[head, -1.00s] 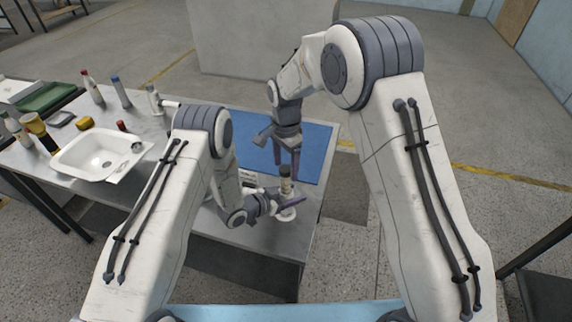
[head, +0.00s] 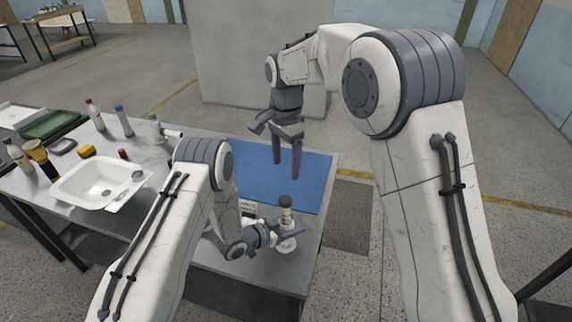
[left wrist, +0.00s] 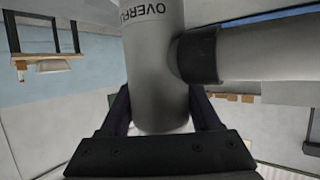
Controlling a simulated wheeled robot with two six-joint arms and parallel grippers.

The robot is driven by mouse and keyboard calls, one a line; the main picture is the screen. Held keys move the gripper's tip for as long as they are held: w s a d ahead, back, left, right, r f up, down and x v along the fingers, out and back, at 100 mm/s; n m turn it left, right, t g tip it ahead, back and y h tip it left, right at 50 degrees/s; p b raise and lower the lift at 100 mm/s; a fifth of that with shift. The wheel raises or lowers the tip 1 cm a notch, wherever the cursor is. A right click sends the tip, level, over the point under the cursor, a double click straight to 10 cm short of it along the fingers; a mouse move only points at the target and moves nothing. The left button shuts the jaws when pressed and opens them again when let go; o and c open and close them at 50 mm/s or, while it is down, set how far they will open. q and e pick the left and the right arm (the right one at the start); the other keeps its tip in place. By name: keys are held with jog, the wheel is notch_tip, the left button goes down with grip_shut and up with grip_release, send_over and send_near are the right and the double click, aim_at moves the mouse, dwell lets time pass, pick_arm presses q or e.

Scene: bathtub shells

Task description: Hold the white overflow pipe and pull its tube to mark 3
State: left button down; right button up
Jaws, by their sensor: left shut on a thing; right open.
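The white overflow pipe (head: 288,226) stands upright near the front right corner of the table, with a dark cap and a tan tube section at its top. In the left wrist view the pipe (left wrist: 158,60) shows part of the word "OVERFLOW" and a side branch with a dark collar. My left gripper (head: 286,234) is shut around the pipe's body, below the branch. My right gripper (head: 287,166) is open and empty, pointing down above the blue mat, higher than the pipe's cap. The tube's marks are too small to read.
A blue mat (head: 306,178) covers the table's right part. A white basin (head: 100,184) stands at the left, with bottles, a yellow item (head: 87,151) and a green tray (head: 50,124) behind it. The table's right edge is close to the pipe.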

pick_arm(q)
jog(key=shift+c, duration=0.2)
grip_release()
